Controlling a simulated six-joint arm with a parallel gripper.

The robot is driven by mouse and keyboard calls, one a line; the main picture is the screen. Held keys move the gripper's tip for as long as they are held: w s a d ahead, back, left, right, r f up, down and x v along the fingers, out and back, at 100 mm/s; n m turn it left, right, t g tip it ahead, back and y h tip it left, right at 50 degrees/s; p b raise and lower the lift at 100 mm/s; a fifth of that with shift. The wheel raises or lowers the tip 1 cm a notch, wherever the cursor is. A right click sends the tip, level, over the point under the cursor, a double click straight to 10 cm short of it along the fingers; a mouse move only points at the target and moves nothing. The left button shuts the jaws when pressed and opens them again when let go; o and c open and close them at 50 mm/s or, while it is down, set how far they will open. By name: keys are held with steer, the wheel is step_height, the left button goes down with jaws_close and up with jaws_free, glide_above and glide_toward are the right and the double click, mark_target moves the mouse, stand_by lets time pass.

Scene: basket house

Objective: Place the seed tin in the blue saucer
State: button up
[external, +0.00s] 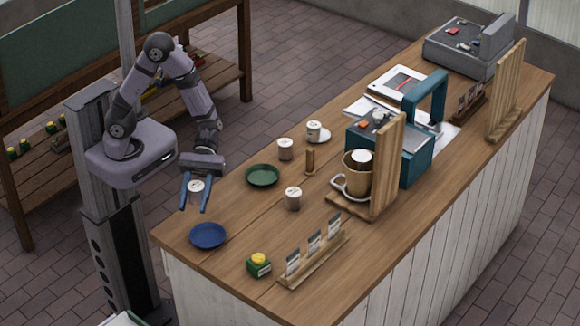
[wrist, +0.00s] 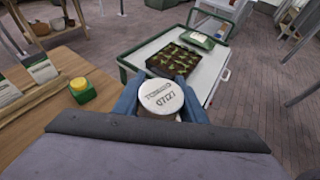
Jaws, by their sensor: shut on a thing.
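My gripper (external: 196,192) is shut on a seed tin (external: 196,186), a small round tin with a white printed lid. It holds the tin in the air beside the counter's left edge, behind the blue saucer. In the wrist view the tin (wrist: 160,98) sits between the two blue fingers (wrist: 160,100), its lid facing the camera. The blue saucer (external: 207,236) lies empty on the near left corner of the counter. It does not show in the wrist view.
On the wooden counter (external: 230,208) stand a green saucer (external: 262,175), similar tins (external: 293,198), a small green box with a yellow top (external: 259,265) and a card rack (external: 313,259). The wrist view shows a white cart (wrist: 190,60) with a seedling tray beyond the counter.

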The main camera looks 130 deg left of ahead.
steer(key=shift+s+d+f+m+g, duration=0.25)
steer(key=shift+s+f+m+g, duration=0.1)
steer(key=shift+s+g, duration=0.1)
steer(key=shift+w+a+f+m+g+h, duration=0.1)
steer(key=shift+m+g+h, duration=0.2)
steer(key=shift+m+g, duration=0.15)
glide_above(197, 242)
steer(key=shift+f+p, duration=0.45)
steer(key=shift+f, duration=2.45)
steer(key=shift+f, duration=0.1)
steer(key=shift+f+p, duration=0.4)
steer(key=shift+f, duration=1.6)
steer(key=shift+f+b, duration=0.4)
